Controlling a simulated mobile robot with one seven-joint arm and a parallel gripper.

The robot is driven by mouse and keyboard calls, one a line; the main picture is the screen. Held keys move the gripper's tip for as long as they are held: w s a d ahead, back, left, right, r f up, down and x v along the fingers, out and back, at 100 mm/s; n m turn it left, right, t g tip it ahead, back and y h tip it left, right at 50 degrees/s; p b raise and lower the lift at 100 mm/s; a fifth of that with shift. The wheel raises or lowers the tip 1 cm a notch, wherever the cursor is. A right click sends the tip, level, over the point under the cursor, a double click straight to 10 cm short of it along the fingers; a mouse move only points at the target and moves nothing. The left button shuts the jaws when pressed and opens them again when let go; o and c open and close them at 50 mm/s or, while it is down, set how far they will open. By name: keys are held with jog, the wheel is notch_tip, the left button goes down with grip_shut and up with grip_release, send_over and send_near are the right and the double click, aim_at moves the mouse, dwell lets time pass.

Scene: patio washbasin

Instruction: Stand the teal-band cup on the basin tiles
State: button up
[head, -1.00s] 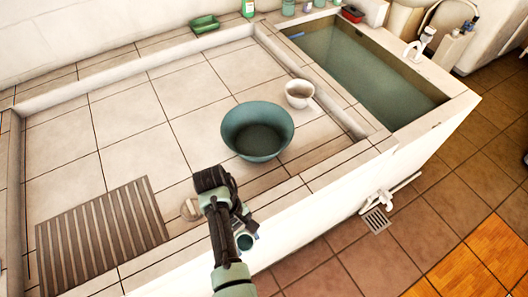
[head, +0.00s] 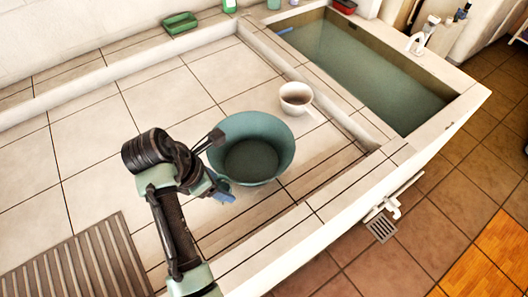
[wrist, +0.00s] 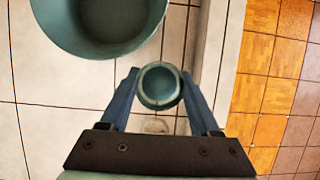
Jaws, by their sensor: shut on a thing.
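In the wrist view, a teal cup (wrist: 160,86), seen from above with its opening facing the camera, sits between the two blue fingers of my gripper (wrist: 160,95). My gripper is shut on it. In the head view, my gripper (head: 222,190) is over the basin tiles (head: 100,140), just left of and in front of the large teal bowl. The cup is mostly hidden there by the gripper and wrist. I cannot tell whether its base touches the tiles.
The large teal bowl (head: 252,150) stands close beside my gripper and also shows in the wrist view (wrist: 98,25). A white dipper (head: 296,98) stands behind it. A ribbed board (head: 80,270) lies front left. A water tank (head: 370,80) is at right. Tiles at left are clear.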

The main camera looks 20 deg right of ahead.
jog(key=f+b, duration=0.1)
jog(key=f, duration=0.1)
jog(key=f+b, duration=0.1)
jog(key=f, duration=0.1)
jog(key=shift+w+b, duration=0.25)
jog(key=shift+b, duration=0.05)
jog(key=shift+s+f+b, duration=0.1)
jog(key=shift+f+b, duration=0.2)
jog(key=shift+b, duration=0.2)
jog(key=shift+w+f, duration=0.2)
jog(key=shift+f, duration=0.3)
jog(key=b, duration=0.2)
send_over(236, 212)
jog(key=a, duration=0.2)
jog(key=f, duration=0.9)
jog(key=shift+s+f, duration=0.3)
jog(key=shift+s, duration=0.05)
jog(key=shift+f, duration=0.1)
jog(key=o, duration=1.4)
jog(key=shift+c, duration=0.2)
